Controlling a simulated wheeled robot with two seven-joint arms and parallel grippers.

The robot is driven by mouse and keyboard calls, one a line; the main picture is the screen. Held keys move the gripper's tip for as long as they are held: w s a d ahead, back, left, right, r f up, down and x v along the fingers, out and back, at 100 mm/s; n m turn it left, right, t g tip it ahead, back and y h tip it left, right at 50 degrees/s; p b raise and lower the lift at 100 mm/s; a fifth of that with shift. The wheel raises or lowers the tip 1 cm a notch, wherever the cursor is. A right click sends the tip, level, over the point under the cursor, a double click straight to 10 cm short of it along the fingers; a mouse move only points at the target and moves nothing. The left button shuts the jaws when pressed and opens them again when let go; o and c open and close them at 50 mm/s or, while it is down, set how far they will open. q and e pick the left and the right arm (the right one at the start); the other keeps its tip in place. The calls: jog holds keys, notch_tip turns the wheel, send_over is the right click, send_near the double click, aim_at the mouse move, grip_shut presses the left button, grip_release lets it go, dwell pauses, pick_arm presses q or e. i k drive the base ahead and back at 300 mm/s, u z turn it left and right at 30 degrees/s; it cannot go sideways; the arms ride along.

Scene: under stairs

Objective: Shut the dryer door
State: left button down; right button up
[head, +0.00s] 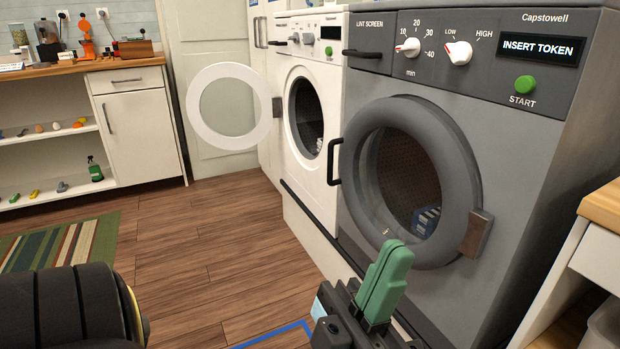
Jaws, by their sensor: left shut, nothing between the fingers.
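The dryer (470,75) is the grey front-loading machine on the right, with dials, a green START button and a display reading INSERT TOKEN. Its round dark grey door (455,155) lies over or very near the drum opening; I cannot tell whether a small gap remains. The door has a black handle (333,161) on its left and a hinge block (476,233) on its right. A blue item (426,221) shows through the glass. My left gripper (392,262) has green fingers, shut and empty, in front of the door's lower part; contact is unclear. My right gripper is not in view.
A white washer (308,65) stands left of the dryer, its round door (230,142) swung wide open. A wooden-topped counter (603,205) is close on the right. Shelves (50,190) stand at the far left. The wooden floor (190,235) between is clear.

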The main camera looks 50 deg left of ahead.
aim_at(460, 225)
jog(key=k, duration=1.1)
jog(key=u, duration=0.8)
jog(key=i, duration=1.6)
jog(key=z, duration=0.55)
